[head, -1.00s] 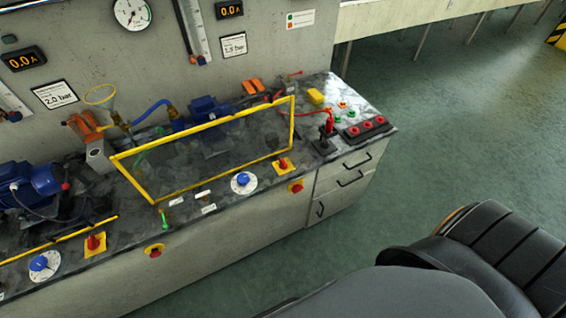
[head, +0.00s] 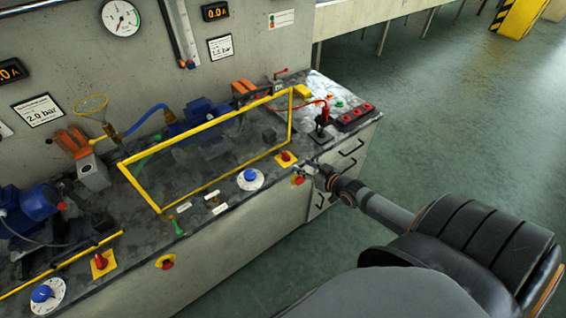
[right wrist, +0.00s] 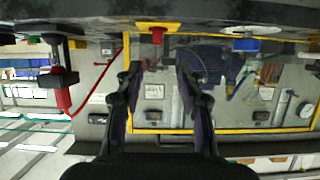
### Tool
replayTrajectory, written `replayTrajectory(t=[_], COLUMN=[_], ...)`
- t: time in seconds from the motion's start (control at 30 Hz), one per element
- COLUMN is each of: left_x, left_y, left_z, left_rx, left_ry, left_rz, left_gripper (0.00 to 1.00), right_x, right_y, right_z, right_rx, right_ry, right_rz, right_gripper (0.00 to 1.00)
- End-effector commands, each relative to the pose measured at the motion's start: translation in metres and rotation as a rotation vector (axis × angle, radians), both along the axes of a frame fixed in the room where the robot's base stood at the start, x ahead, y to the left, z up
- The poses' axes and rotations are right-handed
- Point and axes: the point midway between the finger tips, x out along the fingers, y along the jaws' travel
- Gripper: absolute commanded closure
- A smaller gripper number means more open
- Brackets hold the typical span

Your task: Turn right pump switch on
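The right pump switch (head: 286,157) is a red knob on a yellow plate on the bench top, right of a blue dial (head: 250,178). It also shows in the right wrist view (right wrist: 157,34), beyond and between my fingers. My right gripper (head: 309,169) is just off the bench's front edge, close to the switch and apart from it. In the right wrist view its two fingers (right wrist: 160,72) are spread with nothing between them. The right pump (head: 200,122) is blue and stands behind a yellow-framed clear guard. My left gripper is not in view.
A red button on a yellow plate (head: 298,181) sits on the bench front near my gripper. The yellow-framed guard (head: 222,118) stands behind the switch. Red sockets (head: 356,117) and a red lead lie to the right. A left switch (head: 100,262) is farther left. The floor at right is free.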

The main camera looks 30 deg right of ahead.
Motion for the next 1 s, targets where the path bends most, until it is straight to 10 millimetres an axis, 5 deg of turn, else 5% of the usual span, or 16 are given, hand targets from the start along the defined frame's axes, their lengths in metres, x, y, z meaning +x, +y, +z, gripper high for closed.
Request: replayTrajectory(t=[0.2, 0.53, 0.7, 1.0], left_x=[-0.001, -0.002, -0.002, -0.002], left_y=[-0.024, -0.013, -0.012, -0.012], left_z=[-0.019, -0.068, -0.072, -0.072], left_rx=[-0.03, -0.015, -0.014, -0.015], left_ry=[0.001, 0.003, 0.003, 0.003], left_rz=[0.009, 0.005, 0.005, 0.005], left_gripper=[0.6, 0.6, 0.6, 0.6], right_x=[0.012, 0.073, 0.092, 0.096], right_y=[0.001, 0.006, 0.007, 0.007], right_z=[-0.01, -0.035, -0.04, -0.041], right_rx=[0.0, 0.003, 0.0, -0.001], right_ry=[-0.003, -0.004, 0.0, 0.002], right_rz=[-0.002, -0.003, -0.003, -0.001], right_gripper=[0.62, 0.62, 0.62, 0.62])
